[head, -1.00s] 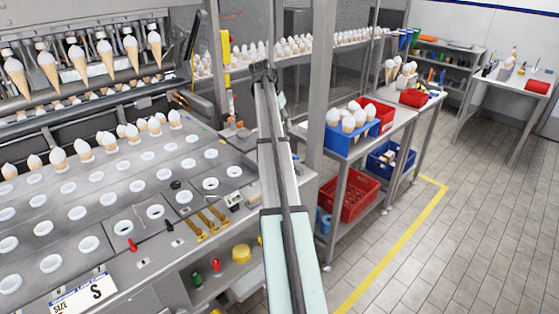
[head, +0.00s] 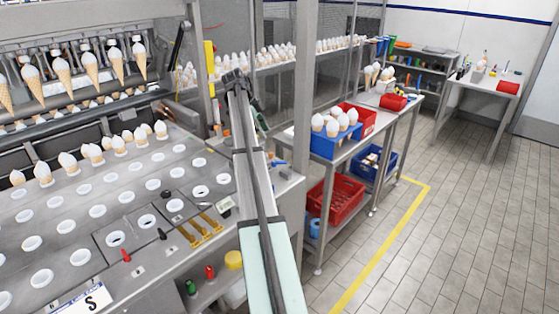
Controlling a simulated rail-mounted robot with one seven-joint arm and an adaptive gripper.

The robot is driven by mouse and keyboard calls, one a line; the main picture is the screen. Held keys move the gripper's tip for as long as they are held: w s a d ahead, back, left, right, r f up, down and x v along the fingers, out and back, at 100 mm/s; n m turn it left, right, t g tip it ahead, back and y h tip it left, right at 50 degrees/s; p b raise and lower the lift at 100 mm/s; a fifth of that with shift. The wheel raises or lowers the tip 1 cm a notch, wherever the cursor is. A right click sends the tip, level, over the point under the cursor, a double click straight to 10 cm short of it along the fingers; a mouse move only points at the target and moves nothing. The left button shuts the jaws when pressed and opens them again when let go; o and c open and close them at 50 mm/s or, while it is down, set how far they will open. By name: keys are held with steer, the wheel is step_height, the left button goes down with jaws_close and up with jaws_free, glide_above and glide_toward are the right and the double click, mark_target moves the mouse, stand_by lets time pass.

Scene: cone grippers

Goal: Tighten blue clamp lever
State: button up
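A small blue piece (head: 278,164) shows just right of my arm, by the end of the machine table. It looks like the blue clamp lever, but it is too small to tell its shape or how far it is turned. My arm rises from the bottom of the head view and partly covers the area beside the blue piece.
The machine table (head: 120,205) at left carries cones and round holes. Red levers and brass strips (head: 192,238) line its front. A metal post (head: 306,110) stands right of my arm. A shelf cart (head: 375,150) holds blue and red bins. The tiled floor (head: 450,230) at right is clear.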

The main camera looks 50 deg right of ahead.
mark_target(280, 163)
steer(key=p+x, duration=0.4)
steer(key=x, duration=1.2)
steer(key=shift+s+f, duration=0.1)
jaws_close()
